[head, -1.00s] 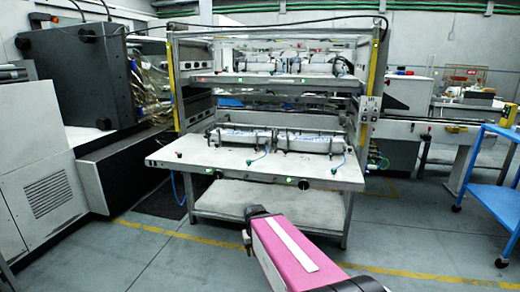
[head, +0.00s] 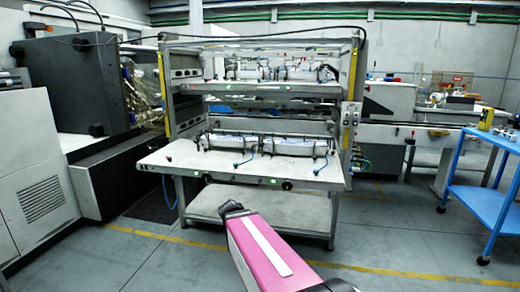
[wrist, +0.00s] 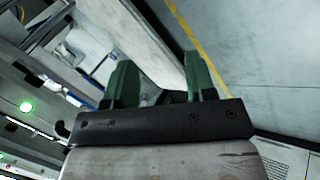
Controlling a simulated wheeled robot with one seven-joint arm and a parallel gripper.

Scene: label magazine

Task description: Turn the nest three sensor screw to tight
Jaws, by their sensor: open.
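The label magazine (head: 345,165) stands ahead in the head view, a metal frame with a lower table and an upper shelf. Two nests sit side by side on the lower table, a left nest (head: 230,142) and a right nest (head: 295,147). Others sit on the upper shelf (head: 265,88). Dark knobs (head: 287,186) and green lights line the lower table's front edge. I cannot tell which nest is three, and its sensor screw is too small to make out. My gripper (wrist: 158,75) is open and empty in the wrist view, its green fingers apart above the floor, short of the magazine.
A blue cart (head: 485,205) with a yellow device (head: 486,118) on it stands at the right. A grey machine (head: 95,180) stands close on the left. The floor (head: 380,240) in front of the magazine is clear, crossed by a yellow line.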

